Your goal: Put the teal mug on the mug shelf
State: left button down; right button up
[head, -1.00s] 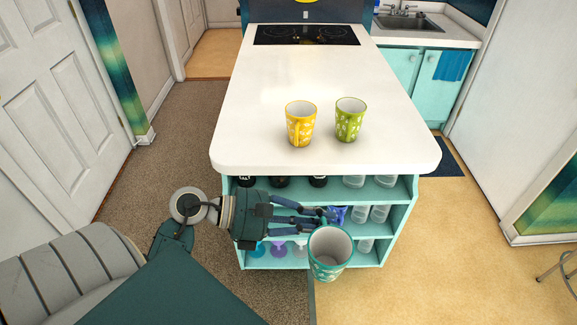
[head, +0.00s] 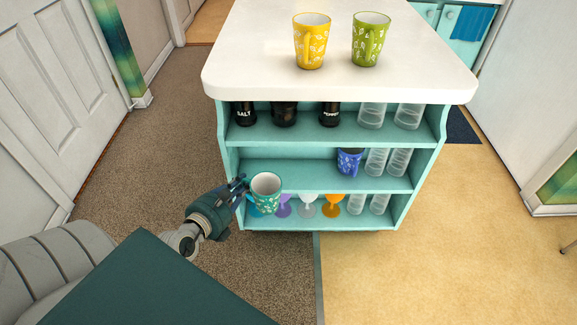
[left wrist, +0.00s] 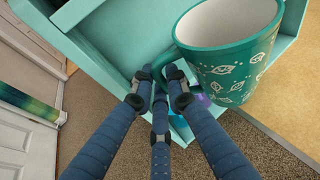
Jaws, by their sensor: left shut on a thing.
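The teal mug (head: 266,197) has a white leaf pattern and a pale inside. My left gripper (head: 241,186) is shut on its handle side, and the mug is upright in front of the left part of the shelf unit, near the middle shelf (head: 300,178). In the left wrist view the mug (left wrist: 230,65) is right of the closed fingers (left wrist: 160,85), with its handle between them. A blue mug (head: 349,161) stands on the middle shelf. I cannot tell whether the teal mug touches a shelf. My right gripper is not in view.
Clear glasses (head: 388,161) stand right of the blue mug; the middle shelf's left part looks empty.

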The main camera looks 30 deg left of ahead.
pick_arm(q)
jog(key=b+x, duration=0.1)
jog(key=x, duration=0.9)
jog(key=r+b+x, duration=0.1)
jog(key=x, duration=0.4)
jog(key=shift+w+r+b, duration=0.15)
jog(key=shift+b, duration=0.15)
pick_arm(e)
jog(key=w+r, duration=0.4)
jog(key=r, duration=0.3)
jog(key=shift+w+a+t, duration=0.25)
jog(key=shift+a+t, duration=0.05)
pick_arm(q)
jog(key=shift+f, duration=0.2)
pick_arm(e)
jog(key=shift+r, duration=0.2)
pick_arm(q)
jog(key=c, duration=1.9)
grip_release()
jog(key=shift+c, duration=0.2)
jog(key=shift+o, duration=1)
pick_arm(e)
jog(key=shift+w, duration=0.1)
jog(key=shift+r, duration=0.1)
